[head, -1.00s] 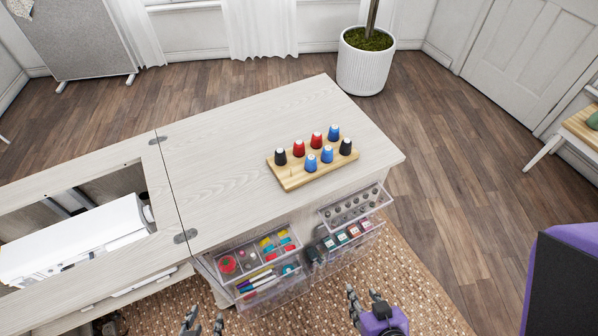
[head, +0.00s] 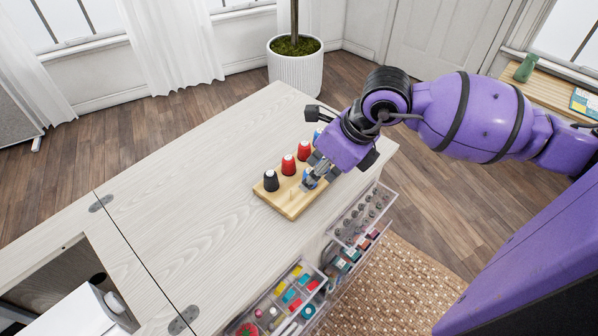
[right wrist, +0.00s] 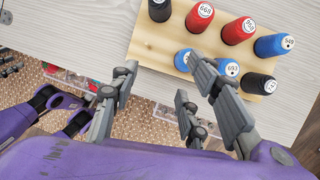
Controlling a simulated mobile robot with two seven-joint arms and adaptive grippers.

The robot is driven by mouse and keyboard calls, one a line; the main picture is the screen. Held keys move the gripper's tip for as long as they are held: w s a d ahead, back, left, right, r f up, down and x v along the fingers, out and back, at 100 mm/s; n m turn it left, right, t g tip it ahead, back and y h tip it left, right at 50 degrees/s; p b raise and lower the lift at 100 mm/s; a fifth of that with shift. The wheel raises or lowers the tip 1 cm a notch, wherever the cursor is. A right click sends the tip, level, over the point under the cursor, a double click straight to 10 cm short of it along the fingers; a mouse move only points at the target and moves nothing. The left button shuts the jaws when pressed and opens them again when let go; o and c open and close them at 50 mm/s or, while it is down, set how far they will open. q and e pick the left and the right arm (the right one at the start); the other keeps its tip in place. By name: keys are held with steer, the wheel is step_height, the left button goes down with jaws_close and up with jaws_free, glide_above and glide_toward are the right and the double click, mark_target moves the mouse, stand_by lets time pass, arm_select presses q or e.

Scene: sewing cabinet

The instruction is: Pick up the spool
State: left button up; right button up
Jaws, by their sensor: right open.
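A wooden spool rack (head: 290,205) stands on the cabinet top and holds black, red and blue spools upright. In the head view, a near-row blue spool (head: 309,180) is partly hidden by my right gripper (head: 313,173). The right wrist view shows my right gripper (right wrist: 160,78) open, its fingers spread at the rack's front edge. A blue spool (right wrist: 183,60) and the blue spool marked 693 (right wrist: 229,68) are beside the right-hand finger. I see no spool held. A black spool (right wrist: 258,84) stands farther right. My left gripper is not identifiable.
The cabinet top (head: 190,170) is clear left of the rack. Open clear drawers (head: 365,215) with small parts stick out below its front edge, and another drawer (head: 285,300) holds coloured items. A potted plant (head: 295,72) stands on the floor behind.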

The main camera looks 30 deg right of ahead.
steer(key=shift+h, duration=0.6)
steer(key=w+f, duration=0.1)
steer(key=f, duration=0.1)
steer(key=w+f, duration=0.1)
steer(key=f, duration=0.1)
steer(key=w+d+f, duration=0.1)
steer(key=w+f, duration=0.1)
steer(key=shift+w, duration=0.1)
steer(key=shift+f, duration=0.1)
steer(key=shift+c, duration=0.4)
steer(key=shift+s+f, duration=0.1)
steer(key=shift+s, duration=0.1)
steer(key=c, duration=0.8)
